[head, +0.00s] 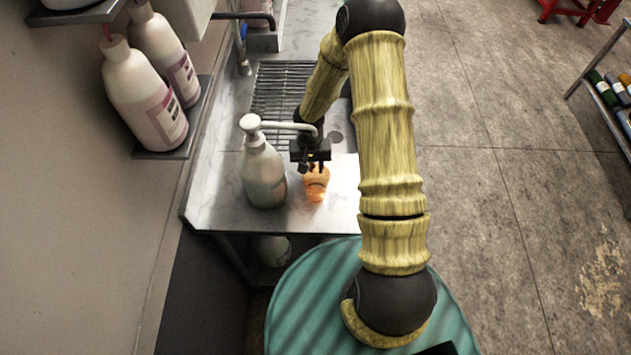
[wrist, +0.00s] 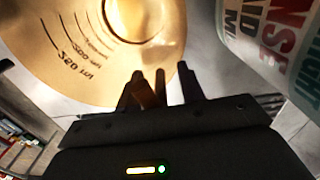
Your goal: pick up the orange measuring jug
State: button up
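The orange measuring jug (head: 316,187) stands on the metal counter, just below my gripper in the head view. In the wrist view the jug (wrist: 95,55) fills the upper left, with its volume marks showing. My gripper (head: 313,168) points down at the jug's far side, its two fingers apart. In the wrist view my gripper's fingertips (wrist: 160,85) overlap the jug's lower right edge. A small orange-brown piece shows between the fingers; I cannot tell whether it is part of the jug or whether the fingers touch it.
A white pump bottle (head: 263,175) stands close to the left of the jug; its printed label (wrist: 275,40) shows in the wrist view. A wire rack (head: 280,90) lies behind. Large bottles (head: 143,100) stand on a wall shelf at left. The floor at right is open.

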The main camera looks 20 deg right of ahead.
grip_shut()
jog(key=shift+r, duration=0.3)
dwell(0.4)
jog(key=shift+r+b, duration=0.15)
jog(key=shift+b, duration=0.2)
jog(key=shift+d+r, duration=0.1)
jog(key=shift+d, duration=0.05)
jog(key=shift+s+d+b, duration=0.25)
jog(key=shift+d+b, duration=0.15)
jog(key=shift+d, duration=0.3)
jog(key=d, duration=0.2)
jog(key=s+d+b, duration=0.1)
jog(key=d, duration=0.1)
jog(key=s+d+b, duration=0.1)
jog(key=d, duration=0.1)
notch_tip(320, 180, up, 14)
dwell(2.7)
